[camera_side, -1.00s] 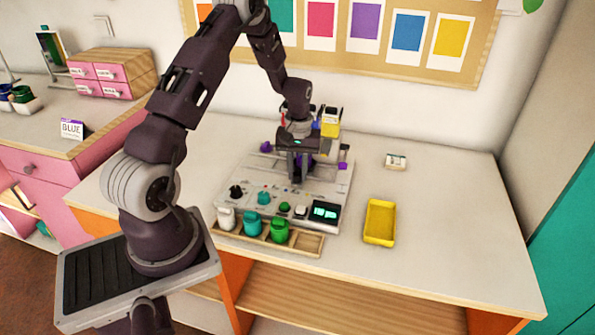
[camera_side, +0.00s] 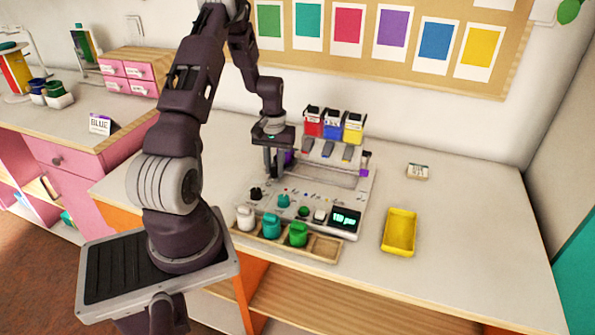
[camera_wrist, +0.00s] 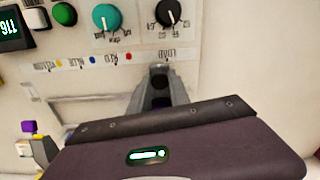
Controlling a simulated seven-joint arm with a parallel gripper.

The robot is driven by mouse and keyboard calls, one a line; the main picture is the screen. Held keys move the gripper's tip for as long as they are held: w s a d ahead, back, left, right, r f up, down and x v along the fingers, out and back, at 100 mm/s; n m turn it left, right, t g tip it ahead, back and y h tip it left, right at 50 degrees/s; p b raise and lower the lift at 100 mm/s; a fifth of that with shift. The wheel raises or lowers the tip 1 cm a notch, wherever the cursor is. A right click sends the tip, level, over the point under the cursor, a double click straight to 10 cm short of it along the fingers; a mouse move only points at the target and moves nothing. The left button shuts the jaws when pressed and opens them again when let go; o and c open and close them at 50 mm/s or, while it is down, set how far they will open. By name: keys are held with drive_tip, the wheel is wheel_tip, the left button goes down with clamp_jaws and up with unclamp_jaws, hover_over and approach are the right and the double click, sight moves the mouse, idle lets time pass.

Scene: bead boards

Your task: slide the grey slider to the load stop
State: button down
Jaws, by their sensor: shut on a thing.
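The console (camera_side: 325,195) stands on the table in the side view. My gripper (camera_side: 275,172) is at the left end of its track, pointing down. In the wrist view my gripper's fingertips (camera_wrist: 160,76) are just below the LOAD label (camera_wrist: 178,54), slightly to its left. They are shut on the grey slider, which the fingers almost wholly hide. The blue, red and other colour marks (camera_wrist: 92,62) lie to the left along the printed row. Whether the slider sits exactly at the load stop cannot be told.
Red, blue and yellow containers (camera_side: 333,125) stand behind the console. A teal knob (camera_wrist: 106,18) and black knob (camera_wrist: 168,11) lie beside the label row. Several jars (camera_side: 271,226) stand in front. A yellow tray (camera_side: 399,232) is to the right, with free table around it.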

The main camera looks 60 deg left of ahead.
drive_tip(key=shift+s+a, duration=0.7)
drive_tip(key=shift+a, duration=0.05)
drive_tip(key=c, duration=1.2)
unclamp_jaws()
wheel_tip(320, 180, up, 7)
drive_tip(key=shift+d, duration=0.1)
